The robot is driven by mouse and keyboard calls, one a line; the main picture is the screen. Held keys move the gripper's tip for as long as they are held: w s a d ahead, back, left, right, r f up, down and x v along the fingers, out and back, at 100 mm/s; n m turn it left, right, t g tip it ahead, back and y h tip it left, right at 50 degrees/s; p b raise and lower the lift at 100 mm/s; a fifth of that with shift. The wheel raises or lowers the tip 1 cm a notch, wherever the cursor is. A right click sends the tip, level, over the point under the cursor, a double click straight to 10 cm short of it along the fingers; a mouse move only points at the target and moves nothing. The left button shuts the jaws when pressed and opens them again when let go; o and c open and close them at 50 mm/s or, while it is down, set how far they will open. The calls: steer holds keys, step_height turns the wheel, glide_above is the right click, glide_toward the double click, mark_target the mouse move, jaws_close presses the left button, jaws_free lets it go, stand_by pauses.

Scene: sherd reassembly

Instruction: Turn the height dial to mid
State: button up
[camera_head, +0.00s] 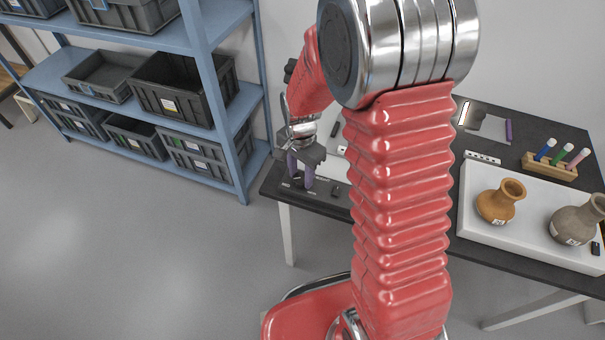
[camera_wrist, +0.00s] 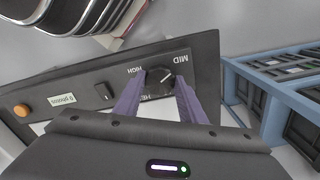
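The height dial (camera_wrist: 159,83) is a round black knob with a white pointer line on a dark panel (camera_wrist: 80,85). In the wrist view, MID and HIGH are printed upside down around it, and a third label is partly hidden. The pointer line slants to the upper right in the picture, below the MID label. My gripper (camera_wrist: 161,79) has its two purple fingers on either side of the dial, and the dial fills the gap between them. In the head view my gripper (camera_head: 300,182) is over the table's left end; the dial is hidden there.
The panel also has an orange button (camera_wrist: 22,110) and a black rocker switch (camera_wrist: 103,91). On the table, an orange jug (camera_head: 497,203) and a grey jug (camera_head: 577,220) stand on a white board (camera_head: 530,238). A blue shelf (camera_head: 228,130) with grey bins stands left.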

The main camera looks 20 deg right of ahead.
mark_target(301, 178)
steer(key=o, duration=0.5)
steer(key=shift+c, duration=0.2)
steer(key=shift+r, duration=0.1)
step_height(301, 178, up, 14)
steer(key=shift+f, duration=0.25)
stand_by(0.6)
steer(key=s+r+n+t, duration=0.2)
steer(key=s+r+n, duration=0.3)
steer(key=s, duration=0.4)
steer(key=s+r+n+t, duration=0.3)
steer(key=s+r+n, duration=0.3)
steer(key=s+r, duration=0.2)
steer(key=shift+s+d+t, duration=0.3)
steer(key=shift+s+d, duration=0.1)
steer(key=shift+s, duration=0.35)
